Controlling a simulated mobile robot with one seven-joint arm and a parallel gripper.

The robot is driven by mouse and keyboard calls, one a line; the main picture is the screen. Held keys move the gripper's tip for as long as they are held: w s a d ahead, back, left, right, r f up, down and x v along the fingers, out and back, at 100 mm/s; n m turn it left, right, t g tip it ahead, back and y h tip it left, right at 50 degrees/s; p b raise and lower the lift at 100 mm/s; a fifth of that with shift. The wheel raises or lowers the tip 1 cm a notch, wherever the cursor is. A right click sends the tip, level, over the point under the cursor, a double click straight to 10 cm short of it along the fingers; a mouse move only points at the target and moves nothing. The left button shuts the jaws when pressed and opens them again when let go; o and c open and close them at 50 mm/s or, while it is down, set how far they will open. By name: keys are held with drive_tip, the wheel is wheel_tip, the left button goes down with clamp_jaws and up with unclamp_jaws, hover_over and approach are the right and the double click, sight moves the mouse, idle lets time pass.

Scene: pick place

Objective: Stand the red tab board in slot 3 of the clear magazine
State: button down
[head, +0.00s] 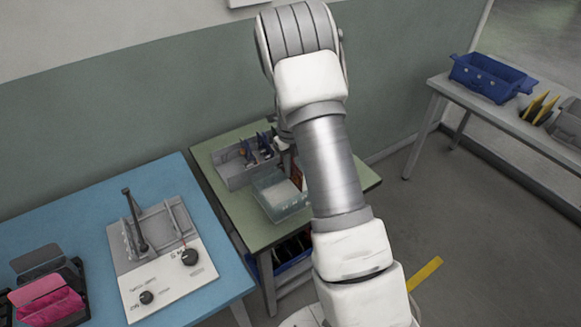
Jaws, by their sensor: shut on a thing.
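The clear magazine (283,206) is a see-through, teal-tinted box on the green-topped table, left of my forearm. Its slots are too small to tell apart here. A narrow strip of the red tab board (297,177) shows beside my arm, above the magazine's right part. My gripper (291,160) is mostly hidden behind my arm, over the magazine. It is shut on the red tab board. The board's lower edge, and whether it touches the magazine, cannot be made out.
A grey tray (235,176) with tools stands behind the magazine, near the wall. The blue table (70,235) at left bears a grey-white fixture (160,270) and a pink-filled bin (48,302). A blue crate (490,78) stands on the far-right bench.

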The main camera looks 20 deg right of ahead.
drive_tip(key=shift+f, duration=0.15)
drive_tip(key=shift+f+b, duration=0.6)
drive_tip(key=shift+f, duration=0.2)
drive_tip(key=shift+f, duration=0.15)
drive_tip(key=shift+f+b, duration=0.45)
drive_tip(key=shift+f, duration=0.25)
idle(0.4)
drive_tip(key=shift+f+b, duration=0.4)
drive_tip(key=shift+f, duration=0.3)
drive_tip(key=c, duration=0.9)
unclamp_jaws()
